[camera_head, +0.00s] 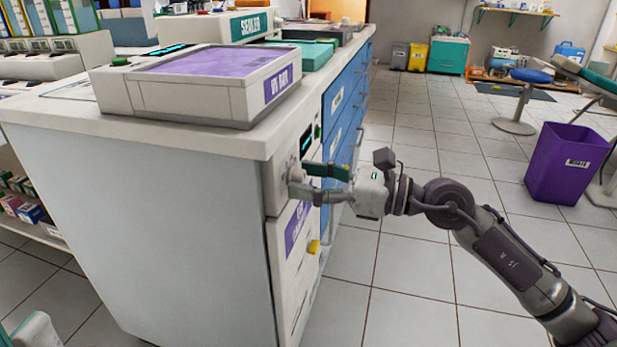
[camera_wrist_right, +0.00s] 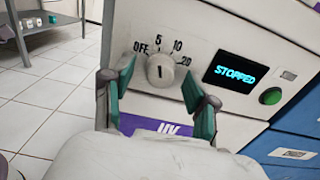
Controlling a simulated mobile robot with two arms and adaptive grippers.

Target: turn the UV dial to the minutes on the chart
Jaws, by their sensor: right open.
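The UV dial (camera_wrist_right: 160,70) is a round pale knob on the white front panel, with OFF, 5, 10 and 20 printed around it. A short dark mark shows on its face, but which number it points to is hard to tell. My right gripper (camera_wrist_right: 160,102) is open, its teal-padded fingers on either side of the dial; contact is not clear. In the head view my right gripper (camera_head: 305,182) is at the cabinet's front and hides the dial. A dark display (camera_wrist_right: 240,73) reads STOPPED. The minutes chart cannot be made out.
The UV box (camera_head: 215,75) with a purple top stands on the white counter. A green button (camera_wrist_right: 271,96) is right of the display. Blue drawers (camera_head: 345,100) continue along the cabinet. A purple bin (camera_head: 566,165) stands on the open tiled floor. A pale and teal part (camera_head: 37,333), unclear, shows bottom left.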

